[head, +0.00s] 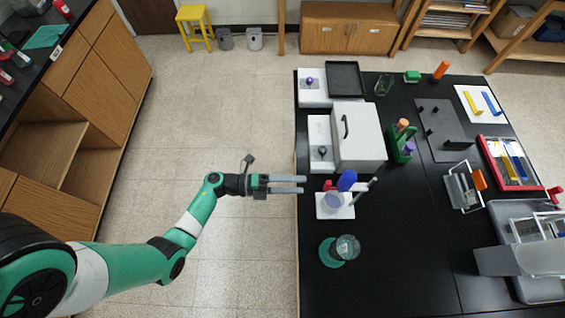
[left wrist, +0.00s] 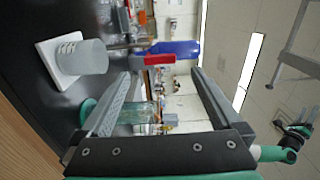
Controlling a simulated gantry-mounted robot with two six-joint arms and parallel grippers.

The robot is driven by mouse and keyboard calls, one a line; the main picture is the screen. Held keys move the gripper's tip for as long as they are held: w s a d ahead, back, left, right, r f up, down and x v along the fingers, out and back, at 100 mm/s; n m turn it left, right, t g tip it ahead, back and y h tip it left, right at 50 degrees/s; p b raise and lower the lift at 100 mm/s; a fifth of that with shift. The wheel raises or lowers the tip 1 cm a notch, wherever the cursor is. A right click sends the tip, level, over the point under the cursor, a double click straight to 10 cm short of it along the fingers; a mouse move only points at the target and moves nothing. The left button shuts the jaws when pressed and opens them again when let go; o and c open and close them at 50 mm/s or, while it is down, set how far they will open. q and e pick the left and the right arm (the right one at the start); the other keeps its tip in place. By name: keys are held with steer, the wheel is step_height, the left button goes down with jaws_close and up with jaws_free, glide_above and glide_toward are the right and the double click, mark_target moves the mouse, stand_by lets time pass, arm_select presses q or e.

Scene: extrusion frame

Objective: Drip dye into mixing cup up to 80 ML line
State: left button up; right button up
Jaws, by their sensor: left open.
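The mixing cup (head: 332,202) is a pale translucent cup on a white plate (head: 346,213) near the bench's left edge. In the left wrist view the cup (left wrist: 82,57) shows sideways; I cannot read its lines or see its level. A blue dye vessel (head: 347,180) with a red part (head: 327,185) sits beside and above the cup. The vessel also shows in the left wrist view (left wrist: 180,49), beyond my fingertips. My left gripper (head: 304,184) is open and empty, its fingers pointing right at the bench edge, left of the red part. My right gripper is not in view.
A glass beaker (head: 347,247) and a teal disc (head: 329,252) stand in front of the cup. A white box (head: 358,138) with a dark handle stands behind it. A green rack (head: 400,144) is behind right. The bench's front middle is clear.

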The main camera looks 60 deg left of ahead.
arm_select(q)
steer(key=v, duration=0.3)
steer(key=shift+s+a, duration=0.2)
steer(key=shift+s, duration=0.15)
